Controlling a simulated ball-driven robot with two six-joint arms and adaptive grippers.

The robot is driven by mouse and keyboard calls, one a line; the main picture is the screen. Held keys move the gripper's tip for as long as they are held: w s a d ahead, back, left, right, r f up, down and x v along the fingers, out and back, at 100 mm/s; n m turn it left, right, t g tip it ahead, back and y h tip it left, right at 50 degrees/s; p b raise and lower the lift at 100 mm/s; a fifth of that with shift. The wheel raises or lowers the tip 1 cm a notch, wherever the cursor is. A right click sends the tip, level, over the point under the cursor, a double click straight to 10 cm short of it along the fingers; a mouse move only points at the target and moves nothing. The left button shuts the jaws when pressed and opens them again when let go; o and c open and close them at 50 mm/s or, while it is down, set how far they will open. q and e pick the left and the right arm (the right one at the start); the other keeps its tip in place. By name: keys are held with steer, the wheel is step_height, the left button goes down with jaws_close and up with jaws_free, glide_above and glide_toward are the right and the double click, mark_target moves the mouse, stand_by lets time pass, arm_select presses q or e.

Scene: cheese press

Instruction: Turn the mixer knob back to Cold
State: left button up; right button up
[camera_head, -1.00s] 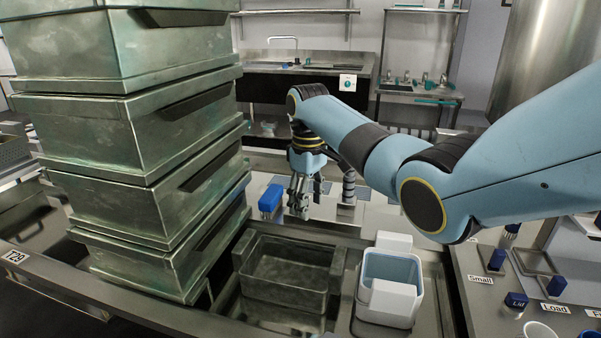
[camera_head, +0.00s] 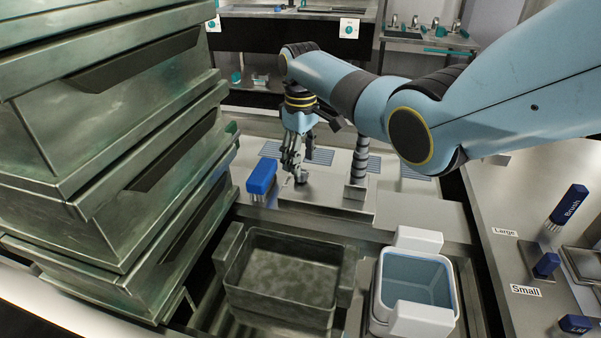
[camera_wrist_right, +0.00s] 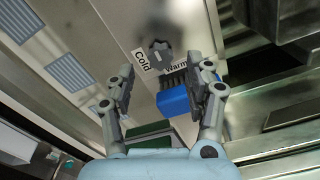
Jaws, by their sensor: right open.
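The mixer knob (camera_wrist_right: 160,54) shows in the right wrist view as a small dark grey knob on a metal panel. The Cold label (camera_wrist_right: 143,62) is to its left and the Warm label (camera_wrist_right: 176,67) is below right. I cannot tell for certain which label it points at. In the head view the knob (camera_head: 301,178) is small and partly hidden by the fingers. My right gripper (camera_head: 291,170) points down just beside it; in the wrist view its open fingers (camera_wrist_right: 166,78) have nothing between them gripped. My left gripper is out of view.
A blue-handled brush (camera_head: 262,178) stands close left of the gripper, and its blue handle (camera_wrist_right: 174,101) shows near the fingers. A ribbed post (camera_head: 359,158) stands to the right. Stacked metal boxes (camera_head: 120,150) fill the left. A grey tub (camera_head: 280,307) and white container (camera_head: 419,240) are in front.

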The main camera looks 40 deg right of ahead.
steer(key=shift+f+b, duration=0.5)
steer(key=shift+f, duration=1.3)
jaws_close()
